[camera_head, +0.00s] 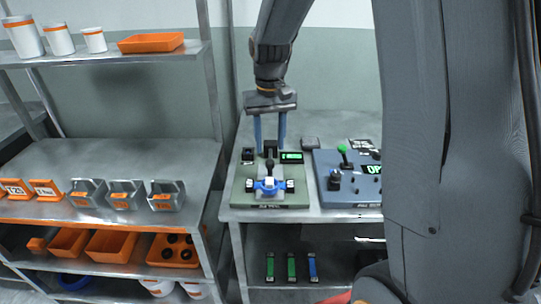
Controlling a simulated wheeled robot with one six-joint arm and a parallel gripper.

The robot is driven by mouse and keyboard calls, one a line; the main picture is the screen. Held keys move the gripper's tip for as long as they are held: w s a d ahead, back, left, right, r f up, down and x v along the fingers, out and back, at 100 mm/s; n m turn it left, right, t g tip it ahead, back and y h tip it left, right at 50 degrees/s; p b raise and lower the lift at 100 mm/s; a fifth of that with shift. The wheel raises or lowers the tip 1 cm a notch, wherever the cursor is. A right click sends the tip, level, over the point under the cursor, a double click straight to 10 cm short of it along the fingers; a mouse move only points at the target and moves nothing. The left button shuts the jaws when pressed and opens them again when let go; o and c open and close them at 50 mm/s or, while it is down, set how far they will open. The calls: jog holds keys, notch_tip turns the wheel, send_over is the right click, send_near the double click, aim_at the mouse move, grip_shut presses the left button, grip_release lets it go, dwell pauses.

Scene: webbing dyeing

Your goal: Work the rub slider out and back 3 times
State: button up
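The rub slider device stands on the steel table, on a green base plate (242,198). It has a blue carriage (268,184) on a light track, a dark upright knob (269,165) and a small lit green display (291,157). My gripper (270,152) points down from above, over the back part of the device. Its two blue fingers are apart, with a gap between them. The knob's top shows near the fingertips; I cannot tell whether they touch or surround it. No object is visibly held.
A blue-grey panel (326,168) with a green-topped lever (343,150) stands close on the right. My own arm hides the table's right side. A steel shelf (120,155) with grey holders and orange bins stands left. Green and blue strips (291,266) lie on the lower shelf.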

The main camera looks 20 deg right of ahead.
aim_at(270, 162)
jog(key=shift+f+p, duration=0.65)
jog(key=shift+f, duration=2.2)
grip_shut()
